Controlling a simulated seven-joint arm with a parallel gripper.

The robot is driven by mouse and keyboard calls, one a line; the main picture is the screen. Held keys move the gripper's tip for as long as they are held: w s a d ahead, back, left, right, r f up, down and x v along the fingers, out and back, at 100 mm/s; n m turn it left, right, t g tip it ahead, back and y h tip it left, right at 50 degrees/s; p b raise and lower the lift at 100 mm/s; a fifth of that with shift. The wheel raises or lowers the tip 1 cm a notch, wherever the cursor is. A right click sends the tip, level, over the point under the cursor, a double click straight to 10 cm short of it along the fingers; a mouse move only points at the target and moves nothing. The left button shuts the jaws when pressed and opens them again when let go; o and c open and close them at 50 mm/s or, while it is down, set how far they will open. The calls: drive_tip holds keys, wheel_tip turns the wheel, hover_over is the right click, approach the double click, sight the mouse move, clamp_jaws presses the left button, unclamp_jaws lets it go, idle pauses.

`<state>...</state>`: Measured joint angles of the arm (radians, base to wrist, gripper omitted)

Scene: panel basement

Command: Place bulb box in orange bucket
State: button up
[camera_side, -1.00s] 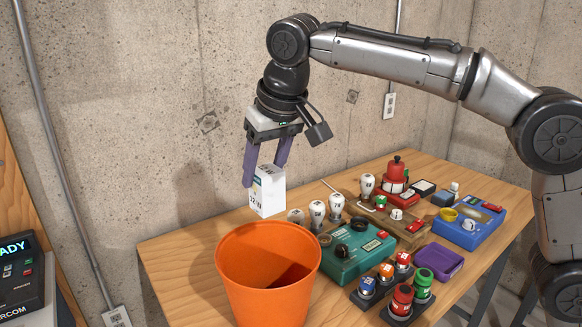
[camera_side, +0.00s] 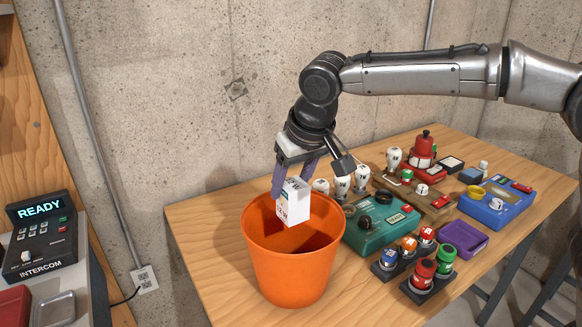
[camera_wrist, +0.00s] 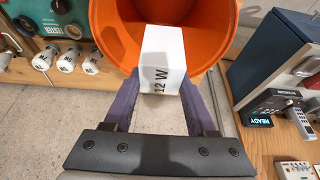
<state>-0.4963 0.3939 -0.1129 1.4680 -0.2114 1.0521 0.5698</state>
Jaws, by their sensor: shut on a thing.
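The white bulb box (camera_side: 294,203), with dark print, is held between the purple fingers of my gripper (camera_side: 297,176). In the side view it is slightly tilted and overlaps the mouth of the orange bucket (camera_side: 292,268), its lower end at about rim height or a little below. In the wrist view the bulb box (camera_wrist: 162,62) reads "12 W" and lies across the near rim of the orange bucket (camera_wrist: 108,30), with the bucket's inside behind it. My gripper (camera_wrist: 160,88) is shut on the box. The bucket's floor is hidden.
The bucket stands on a wooden table (camera_side: 206,236). Right of it are a green control box (camera_side: 376,231), several white bulbs (camera_side: 342,188), colored push buttons (camera_side: 422,270) and a blue box (camera_side: 497,203). An intercom (camera_side: 40,236) is at left, and a concrete wall is behind.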

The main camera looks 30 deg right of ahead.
sight(291, 182)
drive_tip(key=shift+f, duration=0.95)
drive_tip(key=o, duration=1.4)
drive_tip(key=shift+o, duration=0.2)
drive_tip(key=shift+r, duration=3.55)
